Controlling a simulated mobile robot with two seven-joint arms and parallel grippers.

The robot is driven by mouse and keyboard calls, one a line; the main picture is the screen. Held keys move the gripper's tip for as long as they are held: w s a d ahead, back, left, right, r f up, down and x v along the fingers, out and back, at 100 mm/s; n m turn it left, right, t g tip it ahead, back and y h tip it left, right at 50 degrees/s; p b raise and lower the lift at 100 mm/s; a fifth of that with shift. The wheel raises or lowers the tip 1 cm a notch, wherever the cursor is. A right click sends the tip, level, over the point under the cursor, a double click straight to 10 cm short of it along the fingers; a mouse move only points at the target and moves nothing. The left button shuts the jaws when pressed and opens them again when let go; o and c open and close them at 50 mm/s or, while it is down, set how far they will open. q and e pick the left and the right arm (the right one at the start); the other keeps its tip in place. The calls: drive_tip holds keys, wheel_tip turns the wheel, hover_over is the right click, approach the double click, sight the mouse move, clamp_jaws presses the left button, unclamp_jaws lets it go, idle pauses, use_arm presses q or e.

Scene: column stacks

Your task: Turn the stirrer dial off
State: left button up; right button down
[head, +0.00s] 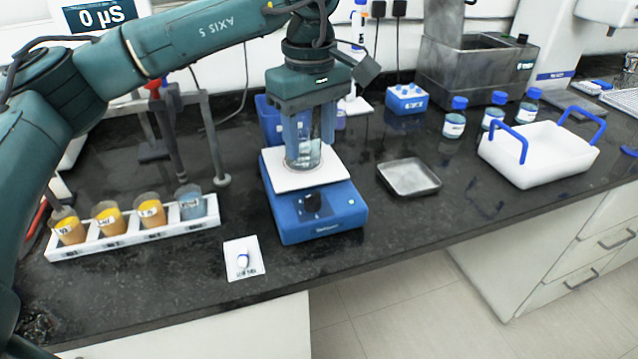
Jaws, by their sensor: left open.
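The blue stirrer (290,226) with a white square top plate (335,176) stands in the middle of the black bench. Its black dial (312,204) is on the sloping front face, uncovered; its exact setting is too small to read. A glass beaker (303,158) with clear liquid stands on the plate. My left gripper (308,135) points down over the plate, open, with its fingers at the beaker, above and behind the dial. I cannot tell whether the fingers touch the glass. My right gripper is not in view.
A white rack (120,240) with several filled cups stands on the left. A small white card (243,259) with a stir bar lies front left of the stirrer. A metal tray (409,178) and a white blue-handled tray (540,155) are on the right. Bench before the dial is clear.

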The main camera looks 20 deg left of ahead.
sight(312, 194)
use_arm(q)
wheel_tip(312, 194, down, 11)
drive_tip(key=shift+f+p, duration=0.1)
drive_tip(key=shift+p, duration=0.35)
drive_tip(key=shift+c, duration=0.4)
drive_tip(key=c, duration=0.9)
